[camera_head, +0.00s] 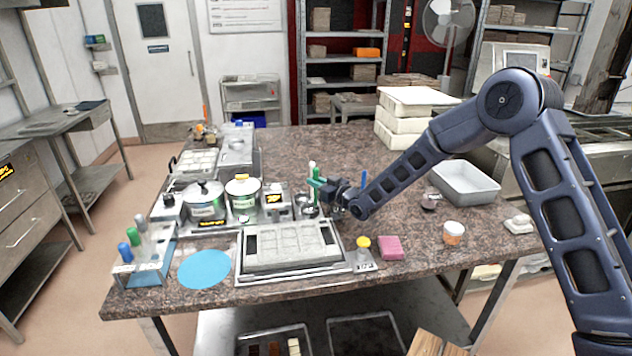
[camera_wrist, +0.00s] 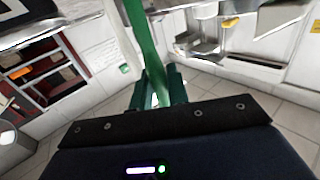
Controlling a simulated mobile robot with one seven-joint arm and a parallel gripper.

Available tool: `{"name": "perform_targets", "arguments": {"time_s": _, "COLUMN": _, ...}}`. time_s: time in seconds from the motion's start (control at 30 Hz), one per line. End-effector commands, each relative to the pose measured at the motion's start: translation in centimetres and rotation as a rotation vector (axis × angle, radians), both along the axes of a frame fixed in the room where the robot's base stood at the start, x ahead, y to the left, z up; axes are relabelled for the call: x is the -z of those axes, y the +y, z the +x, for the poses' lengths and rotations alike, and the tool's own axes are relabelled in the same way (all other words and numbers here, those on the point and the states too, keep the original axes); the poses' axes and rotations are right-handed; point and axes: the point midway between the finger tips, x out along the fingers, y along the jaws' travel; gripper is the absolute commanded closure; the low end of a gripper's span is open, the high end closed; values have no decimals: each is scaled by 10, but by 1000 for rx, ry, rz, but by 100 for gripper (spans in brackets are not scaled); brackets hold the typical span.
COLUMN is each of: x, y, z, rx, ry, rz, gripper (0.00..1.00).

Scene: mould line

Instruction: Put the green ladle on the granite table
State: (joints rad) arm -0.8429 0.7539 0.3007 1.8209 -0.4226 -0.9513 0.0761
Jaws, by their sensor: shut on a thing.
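My gripper (camera_head: 321,188) is above the middle of the granite table (camera_head: 290,150) in the head view. It is shut on the green ladle (camera_head: 316,173), whose handle stands roughly upright in the jaws. In the wrist view the green handle (camera_wrist: 143,35) runs up from between the dark green fingers (camera_wrist: 160,95). The ladle's bowl is not clearly visible. I cannot tell whether its lower end touches the small metal cups below.
Lidded pots (camera_head: 204,200) and metal cups (camera_head: 307,206) stand left of and below my gripper. A grey mould tray (camera_head: 290,268) lies in front. The table's back middle is clear.

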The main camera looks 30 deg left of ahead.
Motion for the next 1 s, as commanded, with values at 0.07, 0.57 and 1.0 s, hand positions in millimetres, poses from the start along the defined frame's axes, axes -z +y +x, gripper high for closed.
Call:
{"name": "perform_targets", "arguments": {"time_s": 0.07, "x": -1, "y": 0, "z": 0, "rx": 0, "ry": 0, "rz": 1, "gripper": 100}}
{"name": "perform_targets", "arguments": {"time_s": 0.57, "x": 5, "y": 0, "z": 0, "rx": 0, "ry": 0, "rz": 1, "gripper": 100}}
{"name": "perform_targets", "arguments": {"time_s": 1.0, "x": 8, "y": 0, "z": 0, "rx": 0, "ry": 0, "rz": 0, "gripper": 58}}
